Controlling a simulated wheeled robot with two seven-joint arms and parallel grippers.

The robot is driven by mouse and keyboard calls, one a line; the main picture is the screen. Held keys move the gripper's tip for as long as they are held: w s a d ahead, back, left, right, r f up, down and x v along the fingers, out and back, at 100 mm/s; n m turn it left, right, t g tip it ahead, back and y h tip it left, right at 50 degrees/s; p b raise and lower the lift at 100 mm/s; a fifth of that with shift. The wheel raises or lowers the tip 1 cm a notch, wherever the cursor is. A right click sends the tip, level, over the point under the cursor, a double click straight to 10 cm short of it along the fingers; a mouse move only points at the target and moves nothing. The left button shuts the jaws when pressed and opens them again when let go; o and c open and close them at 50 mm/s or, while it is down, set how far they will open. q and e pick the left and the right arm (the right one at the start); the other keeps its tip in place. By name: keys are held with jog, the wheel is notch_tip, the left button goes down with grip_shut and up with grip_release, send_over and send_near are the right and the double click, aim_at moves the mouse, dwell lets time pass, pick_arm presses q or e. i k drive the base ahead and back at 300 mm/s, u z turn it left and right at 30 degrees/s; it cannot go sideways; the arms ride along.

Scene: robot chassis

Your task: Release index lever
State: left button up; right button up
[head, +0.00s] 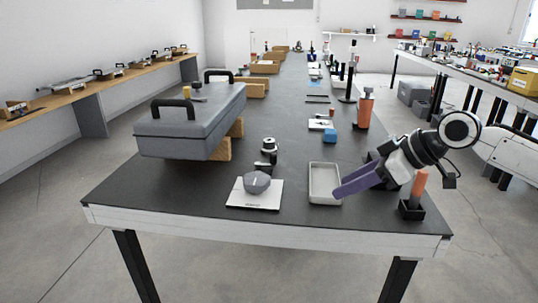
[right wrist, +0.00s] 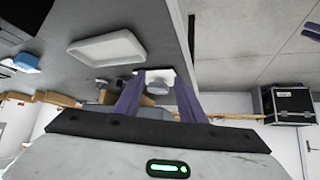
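No part is clearly marked as the index lever. A grey faceted knob with a pale line (head: 257,182) sits on a white plate (head: 240,200) near the table's front edge. A grey box with black handles (head: 190,127) stands tilted on wooden blocks, with a small brass-topped part (head: 197,88) on its lid. My right gripper (head: 340,193) reaches in from the right over the tray's right edge, apart from the knob. In the right wrist view its purple fingers (right wrist: 157,98) are spread and empty, with the knob (right wrist: 157,87) beyond between them. Purple tips, probably my left gripper (right wrist: 312,34), show at the right edge.
A pale empty tray (head: 324,168) lies right of the plate. A dark round-topped fixture (head: 268,147) stands behind the plate. An orange handle (head: 419,184) stands in a black holder at right. A blue block (head: 330,136) lies farther back. The front left tabletop is clear.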

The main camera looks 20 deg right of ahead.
aim_at(273, 156)
jog(key=i, duration=0.85)
